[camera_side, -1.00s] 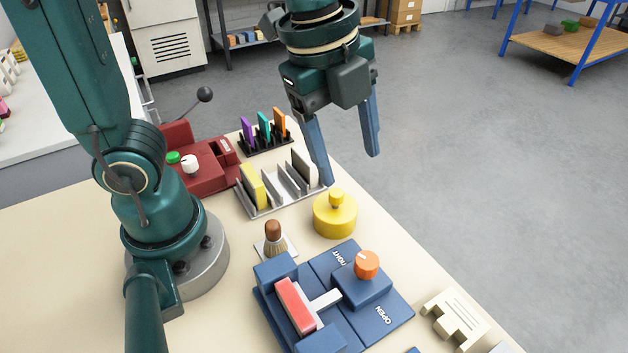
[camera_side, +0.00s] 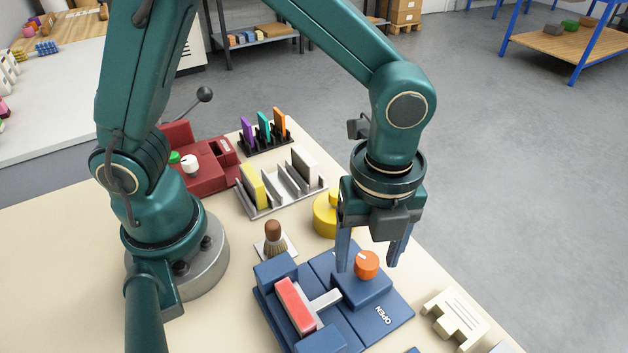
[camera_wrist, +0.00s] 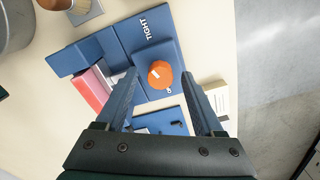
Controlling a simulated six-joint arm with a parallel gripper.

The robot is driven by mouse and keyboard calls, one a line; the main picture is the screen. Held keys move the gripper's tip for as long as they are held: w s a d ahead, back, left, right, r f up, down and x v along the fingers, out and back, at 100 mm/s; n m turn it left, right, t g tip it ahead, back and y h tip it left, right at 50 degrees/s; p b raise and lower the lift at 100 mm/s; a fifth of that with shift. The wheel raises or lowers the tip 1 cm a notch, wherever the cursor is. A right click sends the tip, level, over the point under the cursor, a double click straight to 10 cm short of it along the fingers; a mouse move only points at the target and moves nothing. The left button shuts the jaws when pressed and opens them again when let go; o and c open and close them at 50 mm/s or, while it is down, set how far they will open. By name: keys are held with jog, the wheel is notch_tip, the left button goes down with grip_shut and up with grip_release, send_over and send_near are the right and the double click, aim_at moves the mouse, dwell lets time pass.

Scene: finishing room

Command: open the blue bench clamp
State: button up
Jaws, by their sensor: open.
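The blue bench clamp (camera_side: 379,329) sits on the cream bench, with an orange knob (camera_side: 367,264) on its raised block. A pink-red block (camera_side: 296,306) lies in the clamp beside a light grey bar. In the side view, "OPEN" is printed on the near plate; in the wrist view, "TIGHT" shows on the other plate. My gripper (camera_side: 371,268) points down, open and empty, over the clamp near the knob. In the wrist view the knob (camera_wrist: 160,74) appears between and just beyond my two fingertips (camera_wrist: 160,76). I cannot tell any contact.
A yellow round container (camera_side: 325,216) stands close behind my gripper, partly hidden. A brush (camera_side: 274,238) stands left of it. A grey rack (camera_side: 262,204), a red machine (camera_side: 205,178) and a cream notched block (camera_side: 455,318) are also on the bench.

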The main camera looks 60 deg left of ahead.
grip_shut()
